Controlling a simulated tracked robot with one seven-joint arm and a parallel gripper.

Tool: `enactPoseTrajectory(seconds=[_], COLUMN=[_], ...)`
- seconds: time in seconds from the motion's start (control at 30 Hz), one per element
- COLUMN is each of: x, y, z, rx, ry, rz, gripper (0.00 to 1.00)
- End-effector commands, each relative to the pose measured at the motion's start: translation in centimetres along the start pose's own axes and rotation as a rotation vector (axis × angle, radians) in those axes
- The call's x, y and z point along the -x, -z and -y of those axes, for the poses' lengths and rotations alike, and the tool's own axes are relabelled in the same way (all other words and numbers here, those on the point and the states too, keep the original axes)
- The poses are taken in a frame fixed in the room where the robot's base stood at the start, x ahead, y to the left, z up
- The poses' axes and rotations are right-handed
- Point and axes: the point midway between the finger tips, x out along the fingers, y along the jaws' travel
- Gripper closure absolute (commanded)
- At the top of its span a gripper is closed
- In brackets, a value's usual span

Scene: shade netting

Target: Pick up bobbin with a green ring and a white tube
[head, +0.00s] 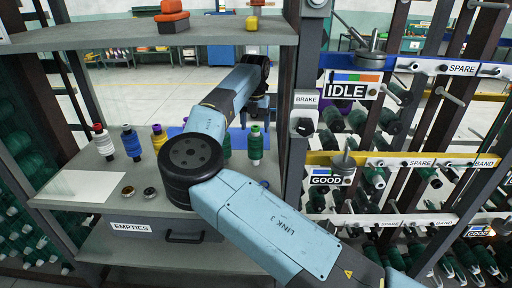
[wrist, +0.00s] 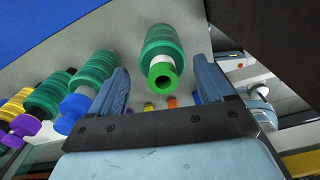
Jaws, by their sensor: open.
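The bobbin with a green ring and a white tube (wrist: 162,68) has dark green thread and a bright green ring around the white tube end. In the head view this bobbin (head: 256,148) stands upright on the shelf, right of the other bobbins. My gripper (wrist: 158,72) is open and empty, its fingers on either side of the bobbin in the wrist picture. Whether the fingertips reach beside it or stop short of it, I cannot tell. In the head view the gripper (head: 262,106) is just above or behind the bobbin, partly hidden.
A dark post (head: 299,100) rises close on the right.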

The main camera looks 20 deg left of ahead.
Motion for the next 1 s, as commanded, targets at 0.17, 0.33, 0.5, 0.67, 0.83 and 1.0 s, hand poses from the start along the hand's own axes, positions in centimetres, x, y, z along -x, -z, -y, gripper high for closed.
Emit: enactPoseTrajectory(seconds=[0.17,0.33,0.5,0.67,0.83,1.0], x=[-1.7,-4.0,-5.1,-5.2,-5.2,-5.2], y=[0.0,0.0,0.0,0.0,0.0,0.0], z=[0.0,0.0,0.0,0.0,0.1,0.1], rx=[0.0,0.0,-0.001,-0.001,-0.001,-0.001], ry=[-0.002,0.0,-0.001,0.0,0.0,0.0], rz=[-0.001,-0.001,0.0,0.0,0.0,0.0], gripper=[0.2,0.2,0.2,0.2,0.29,0.46])
